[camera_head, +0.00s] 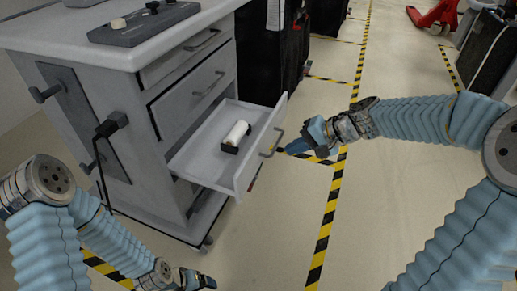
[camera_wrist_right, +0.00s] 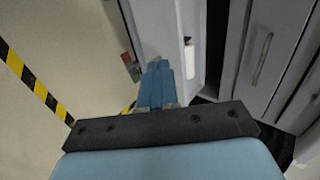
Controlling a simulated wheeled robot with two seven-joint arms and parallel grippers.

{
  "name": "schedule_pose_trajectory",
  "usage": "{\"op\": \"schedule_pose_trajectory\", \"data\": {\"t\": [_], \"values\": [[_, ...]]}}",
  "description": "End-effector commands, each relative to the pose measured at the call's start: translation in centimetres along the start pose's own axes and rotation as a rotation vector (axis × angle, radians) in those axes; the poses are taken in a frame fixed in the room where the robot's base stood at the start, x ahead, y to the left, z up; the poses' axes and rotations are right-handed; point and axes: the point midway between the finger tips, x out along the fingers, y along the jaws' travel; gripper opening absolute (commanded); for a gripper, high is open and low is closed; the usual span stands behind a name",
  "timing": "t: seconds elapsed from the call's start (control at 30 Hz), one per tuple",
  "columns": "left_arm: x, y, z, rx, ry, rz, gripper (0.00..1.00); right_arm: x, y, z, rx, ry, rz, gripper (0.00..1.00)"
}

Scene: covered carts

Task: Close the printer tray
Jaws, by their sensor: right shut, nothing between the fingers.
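The tray in view is an open white drawer (camera_head: 208,161), pulled out low on a grey-white cart. Its front panel carries a grey bar handle (camera_head: 272,142). A white roll in a dark holder (camera_head: 236,136) lies inside; the roll also shows in the wrist view (camera_wrist_right: 190,58). My right gripper (camera_head: 297,147) is shut and empty, just outside the drawer front near the handle. Its closed blue fingers (camera_wrist_right: 158,72) point toward the drawer front (camera_wrist_right: 159,28) in the wrist view; contact cannot be told. My left gripper (camera_head: 208,281) is low at the bottom edge, away from the drawer; its jaws are unclear.
The cart (camera_head: 108,50) has closed upper drawers (camera_head: 193,85) and a dark device (camera_head: 145,22) on top. A black cabinet (camera_head: 262,55) stands behind it. Yellow-black floor tape (camera_head: 327,220) crosses open floor on the right. A red pallet jack (camera_head: 437,15) stands far back.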

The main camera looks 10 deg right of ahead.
Motion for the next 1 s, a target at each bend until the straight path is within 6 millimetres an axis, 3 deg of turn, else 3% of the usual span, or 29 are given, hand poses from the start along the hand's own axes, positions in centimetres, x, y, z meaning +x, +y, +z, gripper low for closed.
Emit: {"op": "schedule_pose_trajectory", "data": {"t": [0.33,0.4,0.6,1.0], "values": [[0.0,0.0,0.0,0.0,0.0,0.0,0.82,7.6,0.1,0.1,0.001,-0.005,0.002,0.0],[-0.7,0.2,0.0,0.0,0.0,0.0,0.82,8.1,-1.1,0.1,-0.003,-0.004,0.001,0.0],[-1.1,0.5,0.0,0.001,-0.001,0.001,0.82,9.7,-2.4,0.0,-0.001,-0.001,0.002,0.0],[-1.1,0.5,0.0,0.001,-0.001,0.001,0.82,10.1,-2.6,0.0,0.0,0.0,0.002,0.0]]}}
